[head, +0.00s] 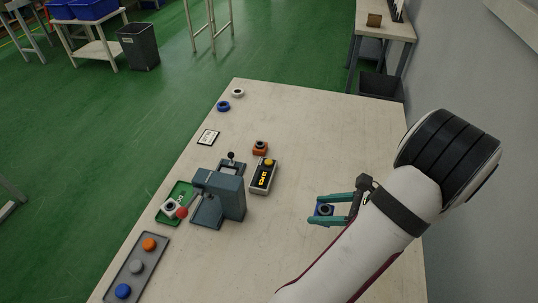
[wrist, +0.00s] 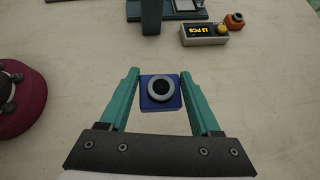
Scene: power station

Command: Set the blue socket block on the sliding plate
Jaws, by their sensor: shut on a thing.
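The blue socket block (head: 325,209) is a small blue cube with a grey ring and a dark hole on top. It sits between the teal fingers of my gripper (head: 322,208), right of the grey press. In the wrist view the block (wrist: 161,103) is upright with its socket facing the camera, and my gripper (wrist: 160,85) is shut on it. I cannot tell whether it touches the table. A flat grey plate (head: 207,213) lies at the foot of the press (head: 219,193) and looks like the sliding plate; the press body partly hides it.
A counter box with a yellow button (head: 263,176) and an orange socket block (head: 260,148) stand between press and gripper. A green tray (head: 183,190) holds a white block beside a red knob (head: 182,212).

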